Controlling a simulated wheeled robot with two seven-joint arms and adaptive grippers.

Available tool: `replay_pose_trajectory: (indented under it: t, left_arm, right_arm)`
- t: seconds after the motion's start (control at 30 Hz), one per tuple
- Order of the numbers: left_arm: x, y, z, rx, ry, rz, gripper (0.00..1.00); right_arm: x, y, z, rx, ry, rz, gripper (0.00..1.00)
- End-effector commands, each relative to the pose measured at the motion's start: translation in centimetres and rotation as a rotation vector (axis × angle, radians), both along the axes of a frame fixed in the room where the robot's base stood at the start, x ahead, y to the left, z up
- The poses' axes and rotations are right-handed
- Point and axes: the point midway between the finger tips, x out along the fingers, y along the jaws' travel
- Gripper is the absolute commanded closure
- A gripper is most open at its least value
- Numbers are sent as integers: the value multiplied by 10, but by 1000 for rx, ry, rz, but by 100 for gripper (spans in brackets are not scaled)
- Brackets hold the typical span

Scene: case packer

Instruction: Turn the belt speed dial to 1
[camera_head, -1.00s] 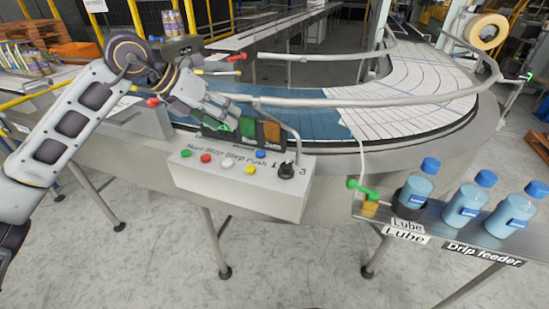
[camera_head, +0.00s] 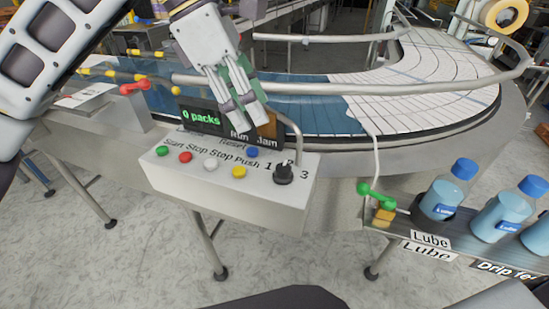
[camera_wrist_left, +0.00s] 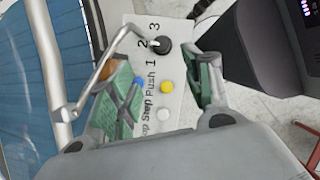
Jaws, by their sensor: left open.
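The belt speed dial (camera_head: 284,173) is a black round knob at the right end of the white control box (camera_head: 225,180). The numbers 1, 2 and 3 stand around it. Its pale pointer mark appears to face 2. In the left wrist view the dial (camera_wrist_left: 160,46) shows beyond the fingertips. My left gripper (camera_head: 248,113) is open and empty, with green-padded fingers, above and behind the box, up and left of the dial and apart from it. In the left wrist view the open fingers (camera_wrist_left: 165,85) stand either side of the box's buttons. My right gripper is not in view.
Several coloured buttons, including a yellow one (camera_head: 239,172), sit left of the dial. A bent metal rail (camera_head: 296,135) rises close behind the dial. A display (camera_head: 201,117) reads "0 packs".

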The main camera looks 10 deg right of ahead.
Motion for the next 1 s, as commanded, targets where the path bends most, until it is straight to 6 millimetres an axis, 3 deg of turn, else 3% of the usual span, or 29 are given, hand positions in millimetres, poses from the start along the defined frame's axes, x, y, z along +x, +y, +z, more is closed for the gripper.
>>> replay_pose_trajectory:
  t: [0.57, 1.0]
  left_arm:
    - [-2, -3, -6, 3, 0, -7, 50]
    - [-6, -21, -52, 3, 1, -6, 50]
  right_arm:
    - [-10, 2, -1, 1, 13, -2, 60]
    - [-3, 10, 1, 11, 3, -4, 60]
